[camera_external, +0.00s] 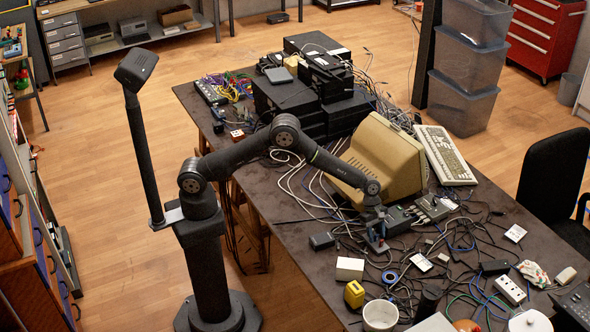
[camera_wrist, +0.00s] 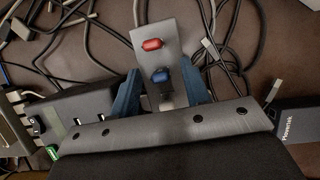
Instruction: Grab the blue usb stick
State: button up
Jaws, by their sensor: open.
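The blue usb stick (camera_wrist: 161,76) shows in the wrist view as a small dark blue piece with a darker part below it. It lies at the near end of a grey plate (camera_wrist: 176,32), between the two blue fingers of my gripper (camera_wrist: 160,70). The fingers stand apart, with a gap on each side of the stick. A red piece (camera_wrist: 152,44) of similar size lies just beyond it on the plate. In the external view my gripper (camera_external: 377,238) points down low over the table, and the stick cannot be made out there.
Loose cables (camera_wrist: 85,40) surround the plate. A grey device with ports (camera_wrist: 80,115) sits left of my gripper, and a black adapter (camera_wrist: 298,122) is at the right. In the external view a beige monitor (camera_external: 385,150) stands close behind my gripper, with a white box (camera_external: 350,269) in front.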

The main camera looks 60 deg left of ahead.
jog(key=shift+d+f, duration=0.2)
jog(key=shift+f, duration=0.25)
grip_shut()
jog(key=shift+r, duration=0.1)
